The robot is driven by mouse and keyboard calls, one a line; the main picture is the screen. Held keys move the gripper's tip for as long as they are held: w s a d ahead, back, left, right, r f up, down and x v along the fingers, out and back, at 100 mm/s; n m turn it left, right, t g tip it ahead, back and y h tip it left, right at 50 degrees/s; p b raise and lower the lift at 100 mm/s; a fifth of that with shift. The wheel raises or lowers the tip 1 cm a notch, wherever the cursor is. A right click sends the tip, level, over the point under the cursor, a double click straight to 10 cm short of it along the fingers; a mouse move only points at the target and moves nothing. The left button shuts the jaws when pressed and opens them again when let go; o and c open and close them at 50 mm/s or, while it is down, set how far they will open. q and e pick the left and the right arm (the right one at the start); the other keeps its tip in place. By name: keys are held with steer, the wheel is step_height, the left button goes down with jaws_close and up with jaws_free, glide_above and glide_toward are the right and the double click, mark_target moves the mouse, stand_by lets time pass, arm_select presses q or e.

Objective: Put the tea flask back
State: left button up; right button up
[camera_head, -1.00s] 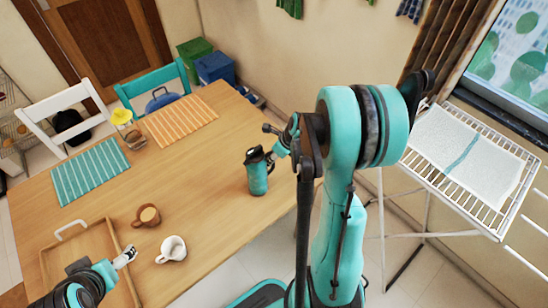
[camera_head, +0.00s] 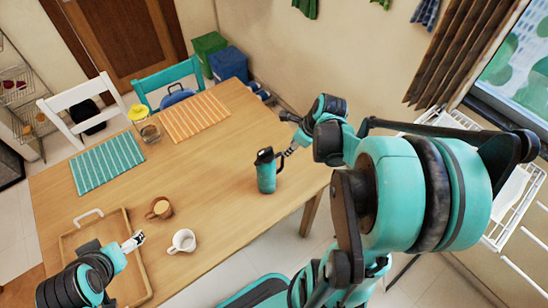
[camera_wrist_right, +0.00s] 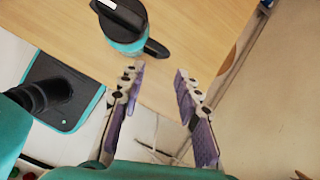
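The tea flask (camera_head: 266,176), teal with a black lid and side handle, stands upright on the wooden table near its right end. In the right wrist view its black lid and handle (camera_wrist_right: 122,18) show at the top, beyond the fingertips. My right gripper (camera_head: 286,154) is beside the flask on its handle side. In the wrist view the right gripper (camera_wrist_right: 158,74) has its fingers apart with nothing between them. My left gripper (camera_head: 136,241) is over the right side of the wooden tray (camera_head: 128,222); its fingers are too small to judge.
A brown cup (camera_head: 160,208) and a white cup (camera_head: 182,241) stand between tray and flask. A teal mat (camera_head: 107,164), an orange mat (camera_head: 196,118) and a glass jar (camera_head: 150,132) lie farther back. A white rack (camera_head: 520,205) stands right of my right arm.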

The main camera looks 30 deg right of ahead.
steer(key=s+a+r+n+t, duration=0.1)
steer(key=s+a+r+n, duration=0.1)
steer(key=a+n, duration=0.4)
steer(key=s+a+r+n+t, duration=0.1)
steer(key=a+n, duration=0.5)
steer(key=n, duration=0.8)
steer(key=s+a+r+n+h, duration=0.1)
steer(key=s+a+r+n, duration=0.3)
steer(key=n, duration=0.7)
steer(key=shift+a+r+t, duration=0.35)
steer(key=shift+a+t, duration=0.05)
steer(key=shift+a, duration=0.75)
